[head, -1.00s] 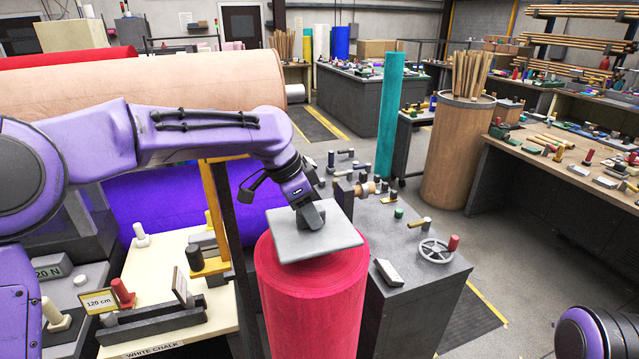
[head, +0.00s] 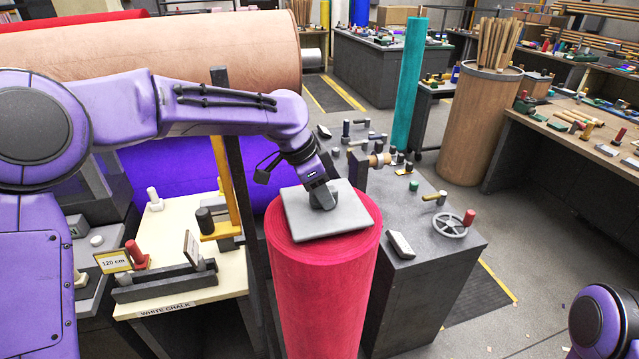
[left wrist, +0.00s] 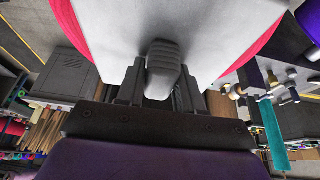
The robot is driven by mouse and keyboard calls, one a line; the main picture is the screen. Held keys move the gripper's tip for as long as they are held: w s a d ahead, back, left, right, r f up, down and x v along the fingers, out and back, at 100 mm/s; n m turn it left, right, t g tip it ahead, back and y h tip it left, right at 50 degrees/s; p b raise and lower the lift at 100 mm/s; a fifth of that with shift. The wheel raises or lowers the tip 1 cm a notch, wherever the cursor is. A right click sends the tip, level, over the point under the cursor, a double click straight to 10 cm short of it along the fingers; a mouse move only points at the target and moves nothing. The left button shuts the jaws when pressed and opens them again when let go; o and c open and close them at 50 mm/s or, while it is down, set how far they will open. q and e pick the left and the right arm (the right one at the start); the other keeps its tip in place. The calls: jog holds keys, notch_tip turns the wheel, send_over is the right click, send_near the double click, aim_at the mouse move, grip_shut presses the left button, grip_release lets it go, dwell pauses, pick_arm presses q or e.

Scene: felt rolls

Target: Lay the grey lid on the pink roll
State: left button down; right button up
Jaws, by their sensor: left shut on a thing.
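The grey lid (head: 345,222) is a flat square plate with a knob, level over the top of the upright pink roll (head: 322,290). It lies within the roll's round top, with pink showing around it. I cannot tell for sure whether it touches the roll or hangs just above. My left gripper (head: 322,196) points down and is shut on the lid's knob. In the left wrist view the knob (left wrist: 162,66) sits between the fingers, the lid (left wrist: 105,30) fills the top, and pink roll (left wrist: 72,25) shows on both sides. My right gripper is out of view.
A dark grey cabinet (head: 425,285) with a handwheel (head: 450,228) and small tools stands right of the pink roll. A chalk table (head: 190,295) is at left. A large tan roll (head: 200,55) and a purple roll lie behind. Open floor is at right.

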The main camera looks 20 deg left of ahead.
pick_arm(q)
jog(key=shift+w+f, duration=0.65)
jog(key=shift+w, duration=0.15)
jog(key=shift+s+r, duration=0.3)
jog(key=shift+s, duration=0.4)
jog(key=shift+s+r, duration=0.25)
jog(key=shift+s, duration=0.4)
jog(key=shift+w+f, duration=0.55)
jog(key=shift+w, duration=0.25)
jog(key=shift+s, duration=0.5)
jog(key=shift+w+f, duration=0.1)
jog(key=c, duration=0.6)
grip_release()
jog(key=shift+w+f, duration=0.1)
jog(key=shift+w, duration=0.1)
jog(key=shift+c, duration=0.2)
jog(key=shift+s, duration=0.1)
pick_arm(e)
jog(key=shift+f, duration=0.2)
pick_arm(q)
jog(key=shift+s, duration=0.1)
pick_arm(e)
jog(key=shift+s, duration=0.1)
